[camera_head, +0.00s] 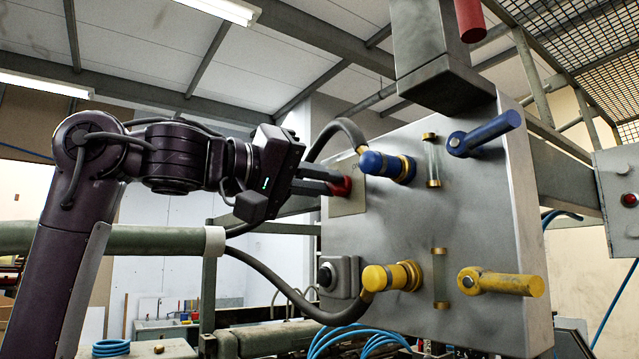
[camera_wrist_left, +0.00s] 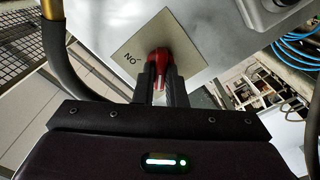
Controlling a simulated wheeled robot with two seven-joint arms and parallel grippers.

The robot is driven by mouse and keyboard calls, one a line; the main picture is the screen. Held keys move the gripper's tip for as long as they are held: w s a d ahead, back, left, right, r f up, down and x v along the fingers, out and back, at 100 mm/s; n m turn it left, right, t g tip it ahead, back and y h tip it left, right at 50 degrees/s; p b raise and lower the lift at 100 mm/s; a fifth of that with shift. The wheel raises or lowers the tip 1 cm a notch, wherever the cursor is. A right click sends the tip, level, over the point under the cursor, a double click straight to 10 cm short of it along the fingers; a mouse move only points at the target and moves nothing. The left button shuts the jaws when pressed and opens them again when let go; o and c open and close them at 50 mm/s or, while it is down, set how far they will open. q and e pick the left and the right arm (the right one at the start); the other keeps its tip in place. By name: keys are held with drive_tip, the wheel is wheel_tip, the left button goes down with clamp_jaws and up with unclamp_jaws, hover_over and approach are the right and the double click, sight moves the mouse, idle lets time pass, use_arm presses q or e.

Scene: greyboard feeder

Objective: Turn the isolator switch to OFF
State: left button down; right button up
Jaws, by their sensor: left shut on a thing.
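The isolator switch has a red handle (camera_head: 343,186) on a pale square plate (camera_head: 348,203) at the upper left of the grey cabinet face. In the left wrist view the red handle (camera_wrist_left: 158,62) stands over the plate (camera_wrist_left: 190,44), with dark letters that look like "NO" left of it, perhaps an upside-down ON. No OFF mark can be read. My left gripper (camera_head: 330,183) reaches in from the left, its two fingers shut on the red handle. The fingers (camera_wrist_left: 160,78) hide part of the handle in the wrist view. My right gripper is not in view.
The grey cabinet (camera_head: 450,220) carries a blue connector (camera_head: 385,165) with a black hose close beside the switch. Open room lies left of the cabinet.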

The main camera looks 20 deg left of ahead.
use_arm(q)
drive_tip(key=shift+r, duration=0.1)
idle(0.3)
drive_tip(key=c, duration=1.5)
unclamp_jaws()
drive_tip(key=shift+w, duration=0.1)
drive_tip(key=b+v, duration=0.3)
drive_tip(key=v, duration=0.4)
drive_tip(key=shift+s+a, duration=0.25)
drive_tip(key=shift+s, duration=0.05)
